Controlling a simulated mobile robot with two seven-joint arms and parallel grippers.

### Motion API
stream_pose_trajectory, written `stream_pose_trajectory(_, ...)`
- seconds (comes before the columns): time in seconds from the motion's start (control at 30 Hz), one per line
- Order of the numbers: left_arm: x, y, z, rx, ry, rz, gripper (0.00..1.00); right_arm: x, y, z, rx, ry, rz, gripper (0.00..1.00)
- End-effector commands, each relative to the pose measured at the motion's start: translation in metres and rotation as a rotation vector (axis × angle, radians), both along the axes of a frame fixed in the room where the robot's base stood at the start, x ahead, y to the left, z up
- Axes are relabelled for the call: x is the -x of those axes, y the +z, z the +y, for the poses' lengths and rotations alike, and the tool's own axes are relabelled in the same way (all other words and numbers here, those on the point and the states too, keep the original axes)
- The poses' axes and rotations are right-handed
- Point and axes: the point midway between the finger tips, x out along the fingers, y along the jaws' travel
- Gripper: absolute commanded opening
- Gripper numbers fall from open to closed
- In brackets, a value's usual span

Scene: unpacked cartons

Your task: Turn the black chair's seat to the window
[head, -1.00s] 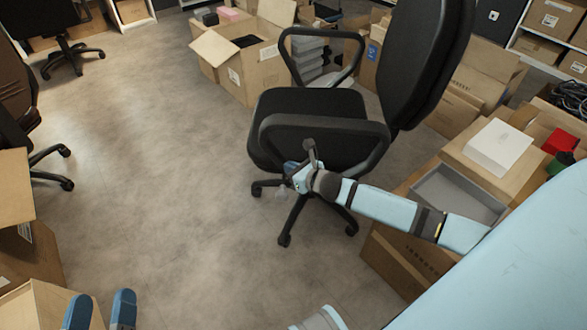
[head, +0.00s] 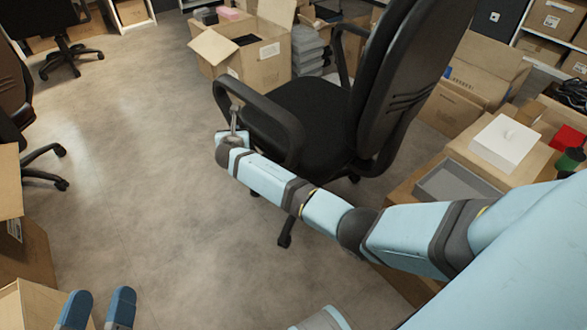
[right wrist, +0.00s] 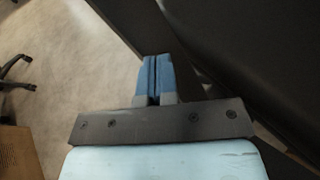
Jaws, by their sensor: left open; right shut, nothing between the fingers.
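The black chair (head: 405,85) stands right of centre in the head view. Its backrest is towards the right and near side, and its seat (head: 308,108) points to the upper left. My right arm reaches across to the near armrest (head: 268,112), its hand against or just beside it. In the right wrist view my right gripper's blue fingers (right wrist: 157,62) are together with nothing between them, close to dark chair parts; contact is unclear. My left gripper (head: 97,308) is open and empty at the lower left of the head view, away from the chair. No window is in view.
An open carton (head: 235,52) stands beyond the chair. Cartons and a grey tray (head: 455,186) crowd the right. A brown chair (head: 14,85) and cartons (head: 25,250) line the left edge. The floor (head: 150,170) between is clear, with a bright patch at left.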

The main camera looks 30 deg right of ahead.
Motion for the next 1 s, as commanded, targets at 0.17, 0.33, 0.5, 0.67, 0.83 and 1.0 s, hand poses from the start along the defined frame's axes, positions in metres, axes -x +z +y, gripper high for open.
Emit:
stream_pose_trajectory(0.17,0.0,-0.024,-0.001,-0.031,-0.019,0.056,0.67,-0.022,-0.003,-0.002,0.0,-0.07,0.001,0.0)
stream_pose_trajectory(0.33,0.001,-0.033,-0.002,-0.048,-0.031,0.085,0.67,-0.032,-0.002,-0.003,0.0,-0.105,0.001,0.0)
stream_pose_trajectory(0.5,0.001,-0.036,-0.002,-0.055,-0.035,0.098,0.67,-0.035,-0.001,-0.004,0.0,-0.118,0.003,0.0)
stream_pose_trajectory(0.67,0.001,-0.035,-0.002,-0.055,-0.036,0.099,0.67,-0.035,-0.001,-0.005,0.001,-0.119,0.003,0.0)
stream_pose_trajectory(0.83,0.001,-0.036,-0.002,-0.056,-0.035,0.1,0.67,-0.035,-0.001,-0.005,0.001,-0.119,0.003,0.0)
stream_pose_trajectory(1.0,0.001,-0.033,-0.002,-0.055,-0.034,0.097,0.67,-0.035,0.0,-0.005,0.001,-0.119,0.003,0.0)
